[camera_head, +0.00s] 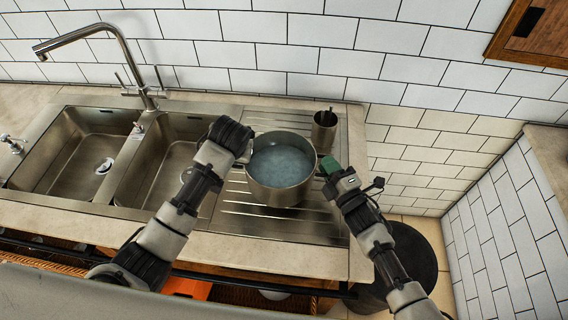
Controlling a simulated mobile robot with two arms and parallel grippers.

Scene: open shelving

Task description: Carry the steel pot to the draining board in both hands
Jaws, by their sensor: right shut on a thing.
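The steel pot (281,178) is round, upright and holds bluish-grey contents. It is over the ribbed draining board (235,217); I cannot tell whether its base touches the board. My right gripper (330,170) is at the pot's right side, shut on the pot, with a small green patch at its tip. My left gripper (245,153) is at the pot's left side. Its own wrist hides its fingers, so I cannot tell whether it is open or shut. The pot's handles are mostly hidden.
A small steel cup (324,130) with something thin in it stands just behind the pot on the right. Two sink basins (72,150) and a tall tap (120,50) are to the left. A tiled wall (290,58) closes off the back. Board shows bare in front of the pot.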

